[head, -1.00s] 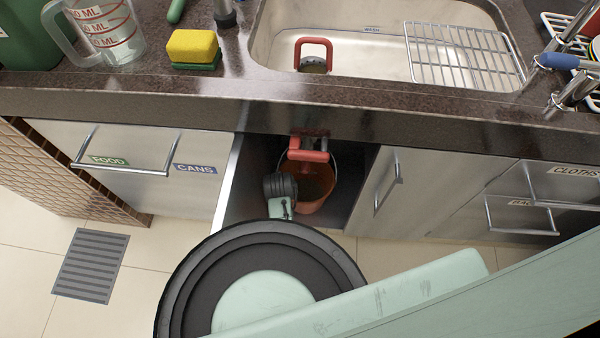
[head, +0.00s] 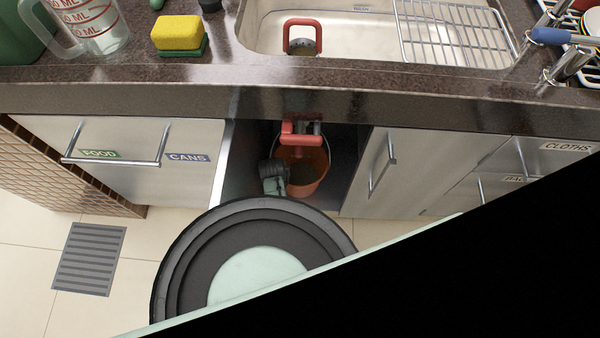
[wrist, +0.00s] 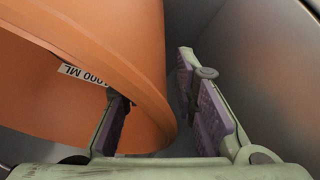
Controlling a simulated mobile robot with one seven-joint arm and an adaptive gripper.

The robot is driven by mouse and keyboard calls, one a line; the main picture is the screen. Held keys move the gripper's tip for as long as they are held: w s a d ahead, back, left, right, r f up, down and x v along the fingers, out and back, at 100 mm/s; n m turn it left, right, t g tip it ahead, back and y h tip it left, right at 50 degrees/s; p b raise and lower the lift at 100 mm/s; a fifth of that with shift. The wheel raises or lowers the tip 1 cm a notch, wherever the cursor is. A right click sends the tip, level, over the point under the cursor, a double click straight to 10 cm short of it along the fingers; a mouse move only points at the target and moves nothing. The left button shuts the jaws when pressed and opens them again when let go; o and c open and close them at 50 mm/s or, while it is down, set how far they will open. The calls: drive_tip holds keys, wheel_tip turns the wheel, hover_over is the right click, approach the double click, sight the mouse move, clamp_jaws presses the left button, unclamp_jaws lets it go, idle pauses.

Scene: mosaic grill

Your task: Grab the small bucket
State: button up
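The small orange bucket (head: 311,182) stands inside the open cabinet under the sink, with a thin wire handle visible. In the wrist view its wall (wrist: 95,35) is very close and fills the upper left, with a "1000 ML" label. My gripper (head: 274,177) is at the bucket's left side in the head view. In the wrist view my gripper (wrist: 160,118) is open, its pads well apart. The left finger overlaps the bucket near its rim, and the right finger is outside it, with a gap. Whether the left finger touches the bucket I cannot tell.
A red fitting (head: 300,137) hangs just above the bucket, under the counter (head: 200,100). The cabinet's left wall (head: 230,165) and the steel door (head: 385,165) bound the opening closely. A floor grate (head: 88,258) lies at the left.

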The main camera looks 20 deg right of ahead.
drive_tip(key=shift+w+f, duration=0.1)
drive_tip(key=shift+f, duration=0.1)
drive_tip(key=shift+c, duration=0.5)
clamp_jaws()
drive_tip(key=shift+d+r, duration=0.1)
idle(0.4)
